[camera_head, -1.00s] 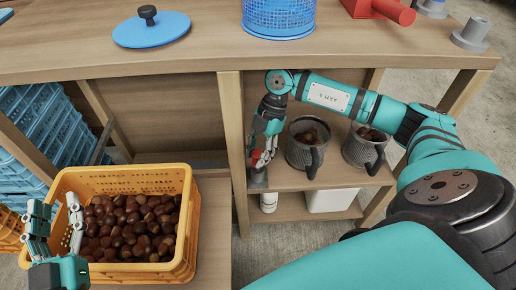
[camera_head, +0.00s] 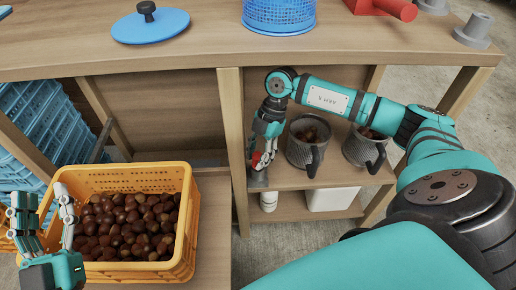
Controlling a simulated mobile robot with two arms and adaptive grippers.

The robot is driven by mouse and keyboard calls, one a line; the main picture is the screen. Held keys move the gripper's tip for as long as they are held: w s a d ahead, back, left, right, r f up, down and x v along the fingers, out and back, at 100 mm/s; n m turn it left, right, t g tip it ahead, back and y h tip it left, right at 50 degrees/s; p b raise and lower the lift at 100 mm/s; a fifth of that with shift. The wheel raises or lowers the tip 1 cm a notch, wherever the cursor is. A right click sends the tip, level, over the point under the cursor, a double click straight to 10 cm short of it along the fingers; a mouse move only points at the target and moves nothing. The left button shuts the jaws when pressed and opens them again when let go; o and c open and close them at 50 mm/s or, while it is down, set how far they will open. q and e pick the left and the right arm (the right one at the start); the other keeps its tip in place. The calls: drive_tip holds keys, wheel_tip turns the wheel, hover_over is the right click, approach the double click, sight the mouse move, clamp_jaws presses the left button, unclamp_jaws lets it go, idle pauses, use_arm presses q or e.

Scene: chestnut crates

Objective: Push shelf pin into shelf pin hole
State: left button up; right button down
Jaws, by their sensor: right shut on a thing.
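My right gripper (camera_head: 261,163) points down beside the upright post (camera_head: 235,150) of the workbench, at the left end of the shelf with the mugs. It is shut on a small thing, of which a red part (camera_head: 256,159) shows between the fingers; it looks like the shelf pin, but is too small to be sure. The shelf pin hole cannot be made out; the gripper and post hide that spot. My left gripper (camera_head: 44,203) is open and empty, at the left side of the yellow crate.
The yellow crate (camera_head: 187,222) holds many chestnuts. Two grey mugs (camera_head: 300,153) (camera_head: 360,152) stand on the shelf (camera_head: 325,174), close right of my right gripper. A white bottle and box are below. Blue crates (camera_head: 40,120) are stacked left. A blue lid (camera_head: 150,29) and basket (camera_head: 279,15) lie on top.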

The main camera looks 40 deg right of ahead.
drive_tip(key=shift+f, duration=0.25)
drive_tip(key=c, duration=0.9)
unclamp_jaws()
use_arm(q)
drive_tip(key=shift+s+r+t, duration=0.2)
drive_tip(key=shift+r+t, duration=0.1)
drive_tip(key=shift+r, duration=0.05)
use_arm(e)
drive_tip(key=v, duration=0.7)
drive_tip(key=shift+d+r, duration=0.15)
drive_tip(key=shift+r, duration=0.05)
